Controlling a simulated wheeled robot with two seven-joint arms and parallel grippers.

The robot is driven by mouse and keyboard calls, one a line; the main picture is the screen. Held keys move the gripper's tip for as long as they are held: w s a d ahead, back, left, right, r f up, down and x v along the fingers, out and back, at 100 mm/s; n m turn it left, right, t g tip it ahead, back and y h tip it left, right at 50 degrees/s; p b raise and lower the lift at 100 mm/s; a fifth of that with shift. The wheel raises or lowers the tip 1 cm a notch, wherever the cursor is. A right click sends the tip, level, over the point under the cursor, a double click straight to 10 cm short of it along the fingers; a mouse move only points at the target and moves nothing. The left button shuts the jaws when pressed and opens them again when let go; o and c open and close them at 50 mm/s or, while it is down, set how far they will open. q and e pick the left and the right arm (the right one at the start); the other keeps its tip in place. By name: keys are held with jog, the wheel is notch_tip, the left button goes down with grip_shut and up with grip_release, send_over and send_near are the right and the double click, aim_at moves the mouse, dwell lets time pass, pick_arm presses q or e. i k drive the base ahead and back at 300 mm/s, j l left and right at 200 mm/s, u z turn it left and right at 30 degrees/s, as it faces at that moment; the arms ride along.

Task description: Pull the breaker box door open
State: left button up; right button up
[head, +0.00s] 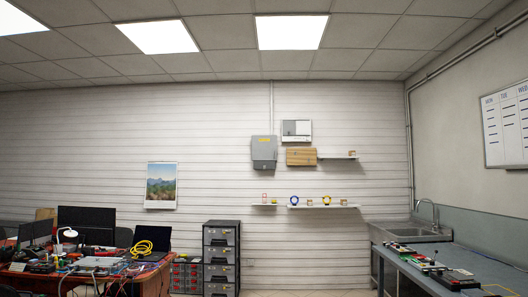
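A grey breaker box (264,149) hangs on the far white slatted wall, near the middle of the head view. Its front looks closed, with a small yellow label near the top. A thin conduit runs from above it up to the ceiling. The box is far off and small, so its door edge and handle cannot be made out clearly. Neither of my grippers is in view.
A cluttered desk (150,280) with monitors stands at the left. A grey drawer cabinet (221,258) stands below and left of the box. Wall shelves (322,206) hold small items. A workbench (420,275) and sink (410,232) line the right. Some floor shows between.

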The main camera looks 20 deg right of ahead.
aim_at(263, 147)
jog(key=i+z, duration=0.1)
jog(key=z, duration=0.45)
jog(key=i, duration=6.8)
jog(key=j+u, duration=0.05)
jog(key=j, duration=0.1)
